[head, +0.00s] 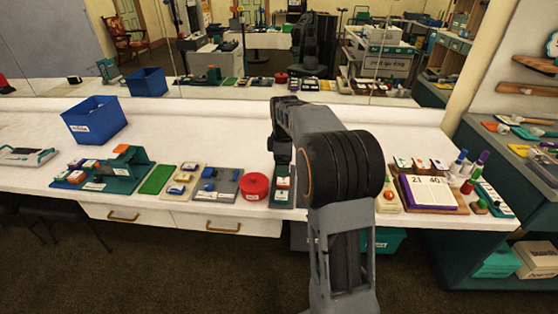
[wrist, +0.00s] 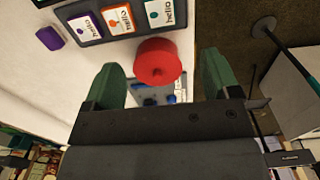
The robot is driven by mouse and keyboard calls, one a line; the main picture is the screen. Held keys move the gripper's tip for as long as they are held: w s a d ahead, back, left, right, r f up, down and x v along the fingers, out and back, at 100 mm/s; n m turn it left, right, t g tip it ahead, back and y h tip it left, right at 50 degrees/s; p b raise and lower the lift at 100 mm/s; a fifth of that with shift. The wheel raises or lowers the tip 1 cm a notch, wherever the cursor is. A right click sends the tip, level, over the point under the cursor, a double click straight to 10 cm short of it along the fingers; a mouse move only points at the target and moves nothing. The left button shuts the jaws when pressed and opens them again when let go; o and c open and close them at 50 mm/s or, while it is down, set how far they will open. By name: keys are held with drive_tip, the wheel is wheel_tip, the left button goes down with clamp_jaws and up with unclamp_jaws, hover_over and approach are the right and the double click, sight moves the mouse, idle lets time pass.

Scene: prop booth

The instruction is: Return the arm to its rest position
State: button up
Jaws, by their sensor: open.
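My arm (head: 340,180) rises from the bottom of the head view and bends at a large dark joint. Its forearm reaches out over the white table (head: 225,145). In the wrist view my gripper (wrist: 160,62) shows two green fingers spread wide apart, with nothing held between them. A red round tub (wrist: 158,62) shows beyond the fingers, apart from them as far as I can tell. In the head view the red tub (head: 255,186) sits on the table just left of my arm. My fingers cannot be made out in the head view.
A blue bin (head: 95,120) stands at the back left. Trays of small items and a green mat (head: 158,179) line the front edge. Right of my arm are a number board (head: 430,192) and several markers. A mirror runs behind. The table's back middle is clear.

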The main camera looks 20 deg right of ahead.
drive_tip(key=s+a+r+m+t+p, duration=0.1)
drive_tip(key=s+a+r+m+p, duration=0.1)
drive_tip(key=s, duration=0.5)
drive_tip(key=s+a+r+m+t+p, duration=0.1)
drive_tip(key=s+a+r+m+p, duration=0.1)
drive_tip(key=s+a+m, duration=0.3)
drive_tip(key=s+a+r+m+t+p, duration=0.1)
drive_tip(key=s+a+r+m+p, duration=0.1)
drive_tip(key=s, duration=0.8)
drive_tip(key=a+m+p, duration=0.1)
drive_tip(key=a+m, duration=0.1)
drive_tip(key=m, duration=0.1)
drive_tip(key=shift+r, duration=0.3)
drive_tip(key=shift+a+r+t, duration=0.2)
drive_tip(key=shift+r+t, duration=0.1)
drive_tip(key=shift+r, duration=0.05)
drive_tip(key=shift+c, duration=0.2)
